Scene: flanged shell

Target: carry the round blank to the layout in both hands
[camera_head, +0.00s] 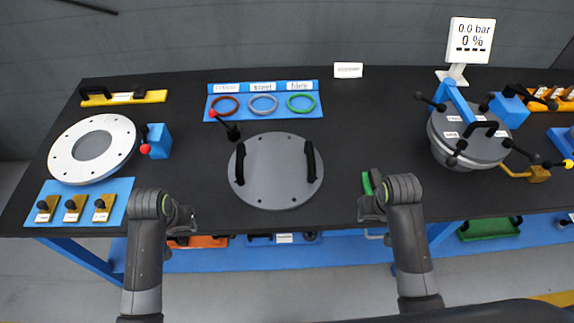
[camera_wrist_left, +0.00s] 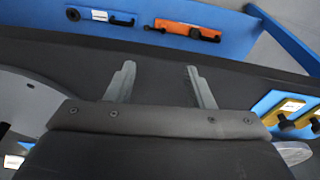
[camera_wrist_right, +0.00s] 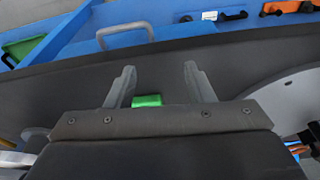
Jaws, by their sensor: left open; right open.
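The round blank (camera_head: 275,192) is a grey disc with two upright black handles, lying flat at the middle of the dark table. Its edge shows at the left of the left wrist view (camera_wrist_left: 22,98) and at the right of the right wrist view (camera_wrist_right: 290,95). My left gripper (camera_head: 184,218) is open and empty, left of the blank near the table's front edge. Its spread fingers show in the left wrist view (camera_wrist_left: 160,72). My right gripper (camera_head: 372,207) is open and empty, right of the blank. I cannot tell which thing is the layout.
A white ring (camera_head: 118,130) lies at left, with a blue block (camera_head: 159,141) beside it. A blue tray (camera_head: 264,114) of coloured rings is behind the blank. A clamped round vessel (camera_head: 452,150) stands at right. A green piece (camera_head: 367,184) lies by my right gripper. Table between blank and vessel is mostly clear.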

